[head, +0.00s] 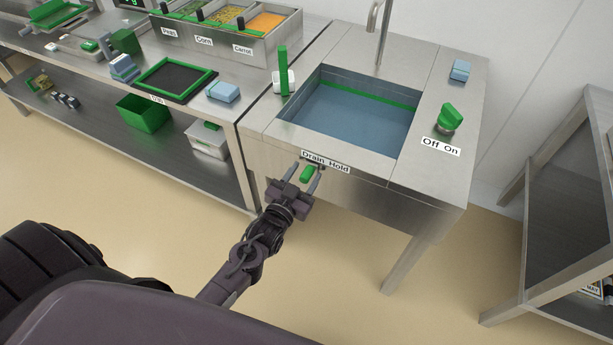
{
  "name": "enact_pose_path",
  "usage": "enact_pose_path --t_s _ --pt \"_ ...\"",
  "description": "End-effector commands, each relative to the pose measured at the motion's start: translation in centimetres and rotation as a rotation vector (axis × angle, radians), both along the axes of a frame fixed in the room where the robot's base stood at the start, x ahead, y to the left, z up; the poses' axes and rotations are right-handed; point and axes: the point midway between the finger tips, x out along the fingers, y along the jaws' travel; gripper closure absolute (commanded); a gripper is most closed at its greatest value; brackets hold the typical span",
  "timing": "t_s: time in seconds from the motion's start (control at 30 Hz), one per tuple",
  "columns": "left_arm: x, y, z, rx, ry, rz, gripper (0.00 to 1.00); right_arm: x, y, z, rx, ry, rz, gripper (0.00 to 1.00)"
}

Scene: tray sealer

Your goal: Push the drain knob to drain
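The drain knob (306,174) is a small green knob on the front face of the sink unit, just under the label reading "Drain Hold" (325,161). The sink basin (350,117) holds bluish water. My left gripper (306,179) is in front of the sink with its two fingers spread, one on each side of the knob. I cannot tell whether the fingers touch it. My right gripper is not in the head view.
A green faucet knob (449,118) with an "Off On" label stands right of the basin. A blue sponge (460,70) lies behind it. A steel counter with trays and food bins (224,40) adjoins at left. A shelf rack (570,190) stands at right.

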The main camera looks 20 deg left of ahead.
Motion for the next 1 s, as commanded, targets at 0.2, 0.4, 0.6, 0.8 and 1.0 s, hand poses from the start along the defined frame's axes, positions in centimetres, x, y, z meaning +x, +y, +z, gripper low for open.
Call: enact_pose_path --t_s 0.2,0.4,0.6,0.8,1.0 --pt "-0.1 0.2 -0.1 0.001 0.003 0.005 0.55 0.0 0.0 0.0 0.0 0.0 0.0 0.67" --pt "-2.3 0.2 -0.3 0.0 0.007 0.002 0.55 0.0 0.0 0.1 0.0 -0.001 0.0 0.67" --pt "-5.7 0.2 -0.1 0.0 0.004 0.001 0.55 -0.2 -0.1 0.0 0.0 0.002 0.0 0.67" --pt "-7.6 0.2 0.0 0.0 0.001 0.0 0.55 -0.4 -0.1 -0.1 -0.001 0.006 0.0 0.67" --pt "-7.8 0.2 0.0 0.0 0.0 0.0 0.55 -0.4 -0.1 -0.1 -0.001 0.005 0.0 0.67"
